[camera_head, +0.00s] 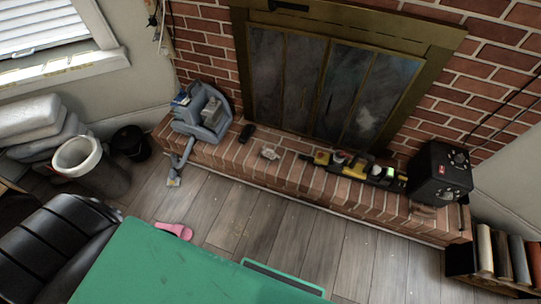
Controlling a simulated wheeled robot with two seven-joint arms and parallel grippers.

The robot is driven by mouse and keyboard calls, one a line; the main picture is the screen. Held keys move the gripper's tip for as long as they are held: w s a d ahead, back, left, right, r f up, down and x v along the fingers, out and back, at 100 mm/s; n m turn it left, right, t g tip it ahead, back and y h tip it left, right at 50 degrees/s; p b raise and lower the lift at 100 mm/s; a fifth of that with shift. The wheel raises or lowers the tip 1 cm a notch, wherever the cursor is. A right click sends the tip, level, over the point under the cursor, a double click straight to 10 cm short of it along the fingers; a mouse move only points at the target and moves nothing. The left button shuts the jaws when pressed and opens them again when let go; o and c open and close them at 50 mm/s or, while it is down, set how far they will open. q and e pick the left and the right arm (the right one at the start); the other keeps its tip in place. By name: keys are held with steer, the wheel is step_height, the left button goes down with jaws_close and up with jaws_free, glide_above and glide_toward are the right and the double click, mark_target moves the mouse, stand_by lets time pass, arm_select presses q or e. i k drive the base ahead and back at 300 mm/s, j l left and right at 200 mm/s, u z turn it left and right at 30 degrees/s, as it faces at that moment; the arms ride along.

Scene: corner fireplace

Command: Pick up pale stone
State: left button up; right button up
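A small pale, whitish lump that looks like the pale stone (270,153) lies on top of the raised brick hearth (305,178), in front of the fireplace. It is small in the picture, so its exact shape is hard to make out. A small black object (247,132) lies to its left, apart from it. Neither my left nor my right gripper is in view.
A blue-grey container (203,113) stands on the hearth's left end. Yellow-and-black items (350,167) and a black box (440,172) stand to the right. A green flat surface (170,268) and black chair (55,245) fill the foreground. Wooden floor (280,225) lies between.

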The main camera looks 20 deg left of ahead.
mark_target(269, 153)
steer(key=i+j, duration=1.25)
steer(key=j, duration=0.1)
